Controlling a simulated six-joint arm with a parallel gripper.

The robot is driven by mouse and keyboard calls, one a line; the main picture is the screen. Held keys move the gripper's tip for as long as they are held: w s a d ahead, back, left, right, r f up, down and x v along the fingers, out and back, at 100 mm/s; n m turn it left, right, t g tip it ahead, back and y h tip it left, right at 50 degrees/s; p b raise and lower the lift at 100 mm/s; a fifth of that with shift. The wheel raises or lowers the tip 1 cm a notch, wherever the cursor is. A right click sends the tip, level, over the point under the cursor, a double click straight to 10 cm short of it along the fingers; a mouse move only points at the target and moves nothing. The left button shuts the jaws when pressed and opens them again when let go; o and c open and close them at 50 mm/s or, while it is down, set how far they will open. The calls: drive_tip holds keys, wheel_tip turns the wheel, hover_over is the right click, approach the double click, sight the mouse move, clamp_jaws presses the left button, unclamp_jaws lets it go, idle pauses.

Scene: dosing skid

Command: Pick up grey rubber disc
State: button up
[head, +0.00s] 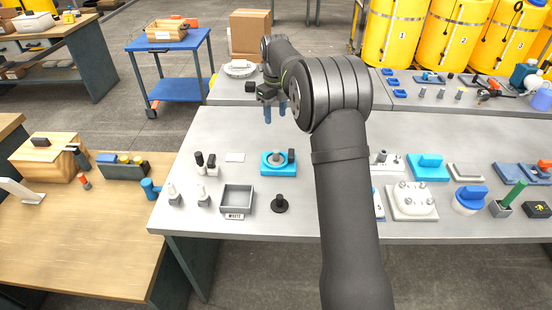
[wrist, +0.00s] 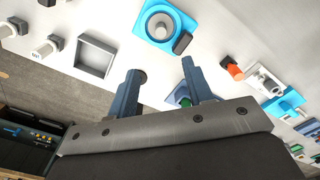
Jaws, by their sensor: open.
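A grey round disc-like part (head: 276,158) sits in a light-blue holder (head: 266,170) on the grey bench; I cannot tell for sure that it is the rubber disc. A dark block stands at the holder's right side. In the wrist view the grey round part (wrist: 160,26) and blue holder (wrist: 146,8) show at the top, beyond the fingertips. My gripper (head: 275,111) is open and empty, above the bench and behind the holder in the head view. In the wrist view my gripper (wrist: 161,67) has its two blue fingers spread apart, touching nothing that I can see.
A white fixture (head: 412,203) and other parts are at right.

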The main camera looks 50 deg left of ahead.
sight(276, 151)
wheel_tip(276, 151, down, 17)
drive_tip(key=shift+w+f, duration=0.1)
drive_tip(key=shift+f, duration=0.05)
clamp_jaws()
idle(0.6)
